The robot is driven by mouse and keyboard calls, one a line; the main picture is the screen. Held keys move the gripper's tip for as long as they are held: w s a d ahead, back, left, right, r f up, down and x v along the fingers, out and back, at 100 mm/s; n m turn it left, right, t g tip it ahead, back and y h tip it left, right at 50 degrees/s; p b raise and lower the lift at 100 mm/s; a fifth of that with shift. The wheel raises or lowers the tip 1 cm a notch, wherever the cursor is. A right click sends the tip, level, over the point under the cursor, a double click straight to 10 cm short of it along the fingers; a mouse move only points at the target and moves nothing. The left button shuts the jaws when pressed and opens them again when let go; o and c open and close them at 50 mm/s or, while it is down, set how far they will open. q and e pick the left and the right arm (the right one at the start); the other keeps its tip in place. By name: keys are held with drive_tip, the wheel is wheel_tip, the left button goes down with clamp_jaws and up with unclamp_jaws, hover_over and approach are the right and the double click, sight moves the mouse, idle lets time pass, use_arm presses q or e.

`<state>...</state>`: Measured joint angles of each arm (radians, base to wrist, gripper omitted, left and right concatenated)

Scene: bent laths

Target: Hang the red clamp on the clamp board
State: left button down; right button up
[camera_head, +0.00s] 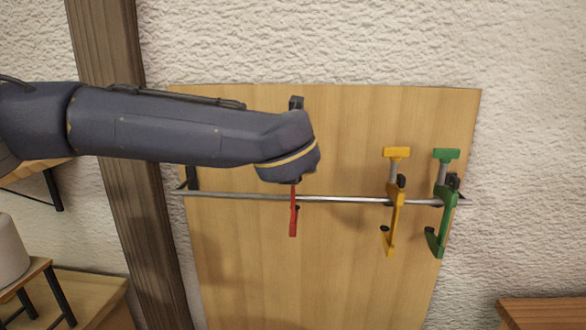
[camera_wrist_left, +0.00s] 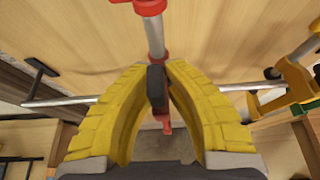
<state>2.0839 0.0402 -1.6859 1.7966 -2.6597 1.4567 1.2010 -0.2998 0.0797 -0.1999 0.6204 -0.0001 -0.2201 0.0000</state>
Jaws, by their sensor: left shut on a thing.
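The red clamp (camera_head: 293,222) shows below my left gripper in the head view, hanging upright at the metal rail (camera_head: 345,199) of the wooden clamp board (camera_head: 250,280). In the left wrist view the red clamp (camera_wrist_left: 146,7) has a grey bar and a dark part between the yellow fingers. My left gripper (camera_wrist_left: 156,85) is shut on the red clamp. The rail passes beside the clamp, but I cannot tell whether the clamp rests on it. My left wrist hides the clamp's upper part in the head view. My right gripper is not in view.
A yellow clamp (camera_head: 396,205) and a green clamp (camera_head: 443,205) hang on the rail to the right. The rail between the red and yellow clamps is free. A dark wooden post (camera_head: 125,180) stands left of the board. A wooden surface (camera_head: 545,312) is at the lower right.

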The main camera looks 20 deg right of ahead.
use_arm(q)
drive_tip(key=shift+w+d, duration=0.25)
drive_tip(key=shift+w, duration=0.25)
drive_tip(key=shift+w+d, duration=0.2)
drive_tip(key=shift+w, duration=0.3)
drive_tip(key=shift+w+f, duration=0.15)
drive_tip(key=shift+f, duration=2.85)
drive_tip(key=c, duration=1.4)
unclamp_jaws()
